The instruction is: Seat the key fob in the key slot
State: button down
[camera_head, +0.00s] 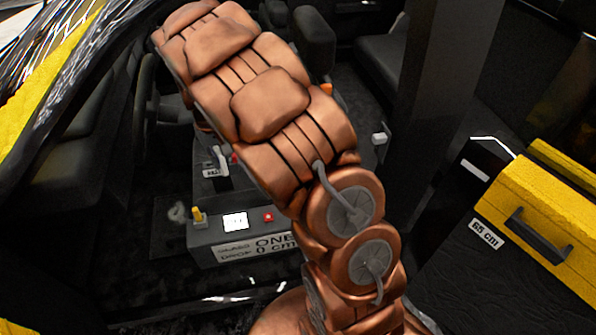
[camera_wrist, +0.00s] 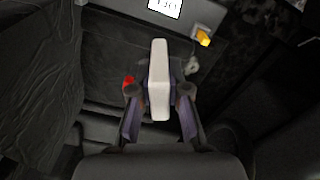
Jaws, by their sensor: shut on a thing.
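In the wrist view my gripper (camera_wrist: 159,90) is shut on a pale, long block, apparently the key fob (camera_wrist: 159,65). The block sits between the two fingertips, its long side running up and down the picture. My gripper and the block are hidden behind my arm in the head view. I cannot make out the key slot in either view. A grey console box (camera_head: 240,252) with a white display (camera_head: 235,221), a yellow knob (camera_head: 198,214) and a red button (camera_head: 268,216) stands low on the floor. The display (camera_wrist: 165,7) and yellow knob (camera_wrist: 203,38) show at the wrist view's top.
Dark seats (camera_head: 70,150) stand at the left and back. A dark pillar (camera_head: 440,110) rises right of my arm. A yellow case (camera_head: 550,215) with a black handle is at the right, beside a "65 cm" label (camera_head: 486,234). A small red thing (camera_wrist: 128,81) shows beside the left finger.

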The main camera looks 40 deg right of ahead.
jog(key=s+d+f+m+b, duration=0.2)
jog(key=s+d+f+b, duration=0.1)
jog(key=d+f+b, duration=0.4)
jog(key=s+d+f+m+b, duration=0.2)
jog(key=d+f+b, duration=0.6)
jog(key=d, duration=0.5)
jog(key=shift+s+f+b, duration=0.25)
jog(key=shift+s+b, duration=0.6)
jog(key=shift+a, duration=0.1)
jog(key=shift+f+b, duration=0.55)
jog(key=shift+f, duration=2.35)
jog(key=shift+f, duration=1.95)
jog(key=c, duration=1.1)
grip_release()
jog(key=shift+o, duration=0.2)
